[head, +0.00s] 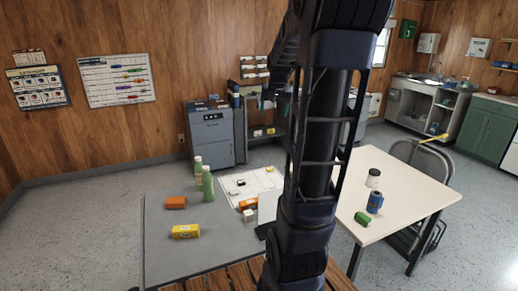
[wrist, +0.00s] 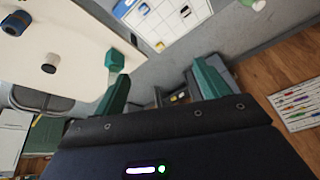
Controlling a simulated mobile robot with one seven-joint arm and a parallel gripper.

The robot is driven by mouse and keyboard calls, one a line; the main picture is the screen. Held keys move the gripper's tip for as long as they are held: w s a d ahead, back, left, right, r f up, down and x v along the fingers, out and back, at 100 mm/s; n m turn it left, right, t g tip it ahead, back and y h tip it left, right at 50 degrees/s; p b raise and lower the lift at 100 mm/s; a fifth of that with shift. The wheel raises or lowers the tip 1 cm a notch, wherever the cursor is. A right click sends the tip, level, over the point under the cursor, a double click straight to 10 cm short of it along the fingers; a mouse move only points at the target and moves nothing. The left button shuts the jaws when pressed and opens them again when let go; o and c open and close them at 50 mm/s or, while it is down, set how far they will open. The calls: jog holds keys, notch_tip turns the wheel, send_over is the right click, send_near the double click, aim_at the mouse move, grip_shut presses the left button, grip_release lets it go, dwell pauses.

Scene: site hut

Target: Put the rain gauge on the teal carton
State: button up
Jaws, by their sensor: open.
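My gripper (wrist: 161,72) is open in the wrist view, its two green fingers spread apart with nothing held between them. In the head view my dark arm stands across the middle and the gripper cannot be made out. A small green block (head: 361,218), perhaps the teal carton, lies at the near left edge of the white table. It looks teal in the wrist view (wrist: 115,60), just beyond the left finger. Beside it stand a blue cylinder (head: 375,201) and a white jar with a dark lid (head: 374,178). I cannot tell which object is the rain gauge.
The white table (head: 420,187) has free room at its right. A folding chair (head: 420,158) stands behind the table. My arm hides the middle.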

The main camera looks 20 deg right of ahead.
jog(key=s+a+f+n, duration=0.1)
jog(key=s+a+n, duration=0.1)
jog(key=s+a, duration=0.6)
jog(key=s+a+f+n+y, duration=0.1)
jog(key=s+a+f+n, duration=0.1)
jog(key=s+a, duration=0.6)
jog(key=s+n, duration=0.1)
jog(key=s, duration=0.6)
jog(key=shift+s+a, duration=0.3)
jog(key=shift+s, duration=0.1)
